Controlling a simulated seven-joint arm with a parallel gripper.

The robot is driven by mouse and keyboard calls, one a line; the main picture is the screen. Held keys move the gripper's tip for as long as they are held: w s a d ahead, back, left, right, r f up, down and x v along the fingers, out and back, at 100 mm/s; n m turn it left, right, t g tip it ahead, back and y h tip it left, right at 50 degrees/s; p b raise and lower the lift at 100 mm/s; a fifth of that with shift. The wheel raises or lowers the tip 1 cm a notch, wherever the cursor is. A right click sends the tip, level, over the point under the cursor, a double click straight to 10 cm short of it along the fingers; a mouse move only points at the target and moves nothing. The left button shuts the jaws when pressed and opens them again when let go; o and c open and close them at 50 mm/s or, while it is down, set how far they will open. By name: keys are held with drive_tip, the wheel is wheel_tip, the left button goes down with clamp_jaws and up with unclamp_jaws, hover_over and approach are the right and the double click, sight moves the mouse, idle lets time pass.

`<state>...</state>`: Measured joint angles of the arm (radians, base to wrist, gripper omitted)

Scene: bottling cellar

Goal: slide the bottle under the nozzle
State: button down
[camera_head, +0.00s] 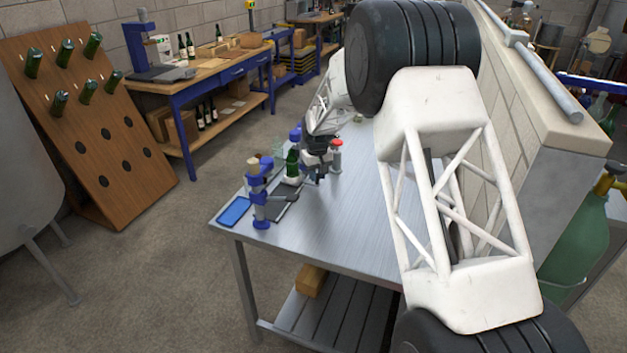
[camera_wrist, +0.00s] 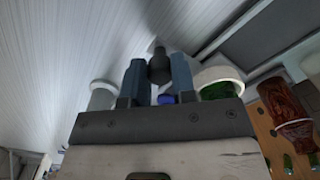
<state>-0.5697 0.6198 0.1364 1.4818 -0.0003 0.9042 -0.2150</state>
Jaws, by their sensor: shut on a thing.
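A green bottle (camera_head: 292,163) stands on the steel table (camera_head: 345,222), just left of my gripper (camera_head: 319,176) in the head view. In the wrist view my gripper (camera_wrist: 160,72) has its two blue-grey fingers on either side of a small dark knob (camera_wrist: 159,66), and it is shut on it. What the knob belongs to is hidden. A green thing with a pale rim (camera_wrist: 217,84) shows close beside the right finger; it may be the bottle. A blue stand (camera_head: 258,190) with a tan top stands front left of the bottle. I cannot make out the nozzle clearly.
A blue tray (camera_head: 233,211) lies at the table's left corner, beside a dark flat plate (camera_head: 285,207). A red-topped item (camera_head: 337,147) stands right of my gripper. The table's front middle is clear. A block wall (camera_head: 530,110) borders the right side.

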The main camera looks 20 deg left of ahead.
drive_tip(key=shift+w, duration=1.8)
drive_tip(key=c, duration=0.9)
unclamp_jaws()
drive_tip(key=shift+r, duration=3.95)
